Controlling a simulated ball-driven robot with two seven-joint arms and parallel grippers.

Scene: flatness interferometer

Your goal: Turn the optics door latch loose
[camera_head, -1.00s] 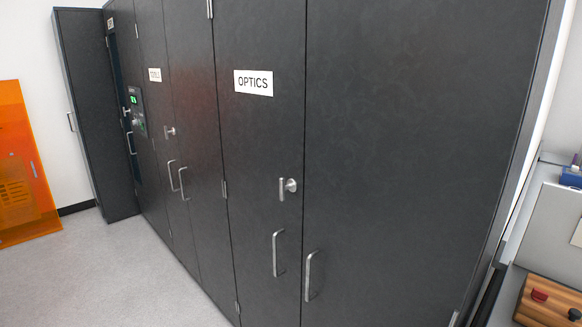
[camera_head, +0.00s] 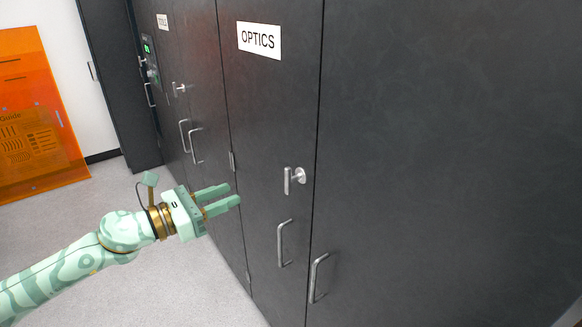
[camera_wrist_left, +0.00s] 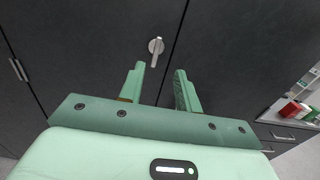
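The optics door (camera_head: 265,120) is a dark cabinet door with a white OPTICS label (camera_head: 259,40). Its silver latch (camera_head: 293,180) has a round base and a lever that hangs down. In the left wrist view the latch (camera_wrist_left: 155,50) shows just beyond my fingertips, with the lever pointing down. My left gripper (camera_head: 226,197) is open and empty, to the left of the latch and apart from it. It also shows in the left wrist view (camera_wrist_left: 159,72), with its two fingers spread. My right gripper is not in view.
Silver pull handles (camera_head: 284,243) (camera_head: 318,277) sit below the latch on the two door leaves. A neighbouring cabinet with its own latch (camera_head: 179,89) stands further left. An orange panel (camera_head: 35,120) leans at the far left. The grey floor (camera_head: 110,215) is clear.

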